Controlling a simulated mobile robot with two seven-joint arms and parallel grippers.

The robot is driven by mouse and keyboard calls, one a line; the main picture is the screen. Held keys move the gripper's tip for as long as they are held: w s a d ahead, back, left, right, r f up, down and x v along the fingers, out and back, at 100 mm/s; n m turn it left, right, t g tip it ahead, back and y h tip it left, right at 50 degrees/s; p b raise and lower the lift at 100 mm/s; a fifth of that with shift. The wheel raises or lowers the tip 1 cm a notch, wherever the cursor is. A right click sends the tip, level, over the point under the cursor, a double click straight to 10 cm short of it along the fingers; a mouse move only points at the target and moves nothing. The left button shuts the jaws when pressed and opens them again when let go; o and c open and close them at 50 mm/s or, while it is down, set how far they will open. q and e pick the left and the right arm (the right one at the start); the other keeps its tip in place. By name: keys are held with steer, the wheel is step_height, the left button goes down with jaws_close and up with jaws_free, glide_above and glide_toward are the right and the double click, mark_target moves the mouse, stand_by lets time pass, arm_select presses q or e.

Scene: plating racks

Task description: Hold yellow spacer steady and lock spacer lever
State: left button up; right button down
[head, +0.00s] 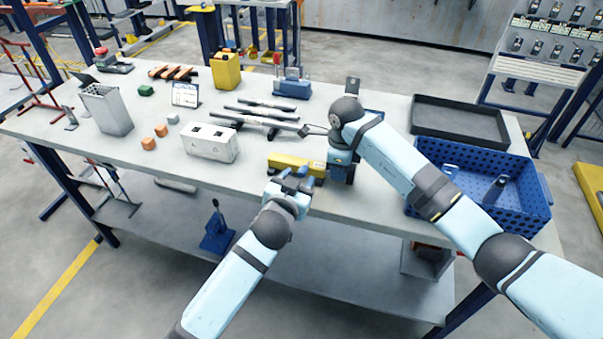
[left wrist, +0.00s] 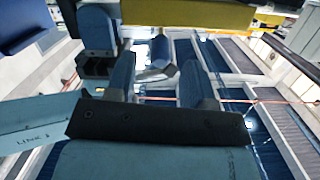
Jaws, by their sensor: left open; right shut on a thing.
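The yellow spacer (head: 292,161) lies on the workbench near its front edge. Its yellow side also shows at the top of the left wrist view (left wrist: 190,13). My right gripper (head: 341,168) is shut at the spacer's right end; the contact itself is hidden in the head view. My left gripper (head: 293,182) is open at the spacer's front side, its two blue fingers apart in the left wrist view (left wrist: 158,82). A small blue and grey piece (left wrist: 160,50) shows beyond and between these fingers. I cannot tell whether it is the spacer lever.
The workbench (head: 150,165) holds a white box (head: 210,143), dark bars (head: 262,116), a grey bin (head: 107,110) and small orange blocks (head: 149,143) to the left. A blue perforated crate (head: 480,186) and a black tray (head: 458,125) stand at the right.

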arm_select(q)
steer(key=v, duration=0.8)
steer(key=shift+s+a, duration=0.2)
steer(key=shift+s, duration=0.15)
steer(key=shift+r, duration=0.15)
arm_select(e)
steer(key=c, duration=1)
jaws_free()
